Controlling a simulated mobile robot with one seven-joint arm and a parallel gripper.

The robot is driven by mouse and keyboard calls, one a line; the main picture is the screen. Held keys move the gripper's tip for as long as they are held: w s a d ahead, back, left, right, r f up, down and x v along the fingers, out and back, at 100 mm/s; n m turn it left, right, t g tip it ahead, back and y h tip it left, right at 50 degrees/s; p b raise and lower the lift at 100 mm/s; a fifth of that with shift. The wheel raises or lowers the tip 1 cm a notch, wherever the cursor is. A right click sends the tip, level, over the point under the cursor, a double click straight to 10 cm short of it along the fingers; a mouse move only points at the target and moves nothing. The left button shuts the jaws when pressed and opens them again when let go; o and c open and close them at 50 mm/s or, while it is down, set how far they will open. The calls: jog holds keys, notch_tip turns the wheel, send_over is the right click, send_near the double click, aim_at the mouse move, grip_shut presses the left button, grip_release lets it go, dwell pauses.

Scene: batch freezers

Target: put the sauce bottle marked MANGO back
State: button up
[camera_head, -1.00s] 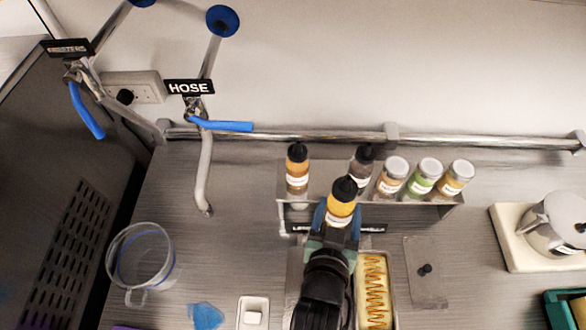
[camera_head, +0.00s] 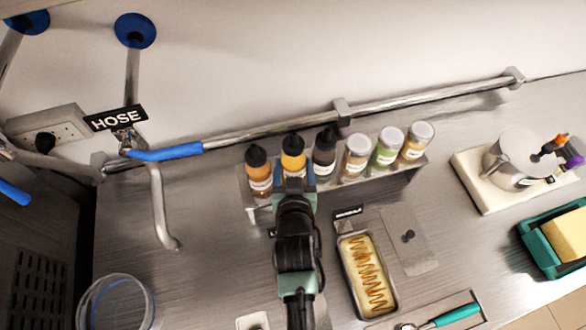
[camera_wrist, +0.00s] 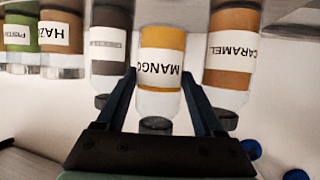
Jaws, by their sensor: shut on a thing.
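The MANGO sauce bottle (camera_head: 293,158) is yellow with a black cap and a white label. It stands at the rack (camera_head: 385,183) between the CARAMEL bottle (camera_head: 259,172) and a dark grey bottle (camera_head: 324,153). In the wrist view the MANGO bottle (camera_wrist: 160,75) shows upside down between the two fingers, its label readable. My gripper (camera_head: 294,183) is shut on it from the front; the fingers also show in the wrist view (camera_wrist: 158,100). Whether the bottle's base rests on the rack is hidden behind my gripper.
Several capped jars (camera_head: 385,150) fill the rack's right part. A metal tub with orange swirls (camera_head: 367,275) lies in front. A hose tap (camera_head: 160,200) and clear jug (camera_head: 115,303) are at left. A wall rail (camera_head: 270,128) runs behind. A white board (camera_head: 485,185) with a metal pot is at right.

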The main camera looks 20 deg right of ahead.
jog(key=shift+f, duration=1)
jog(key=shift+f, duration=0.1)
jog(key=shift+f, duration=0.15)
jog(key=o, duration=1.3)
jog(key=shift+r, duration=0.2)
jog(key=shift+b+v, duration=1)
jog(key=shift+v, duration=5.05)
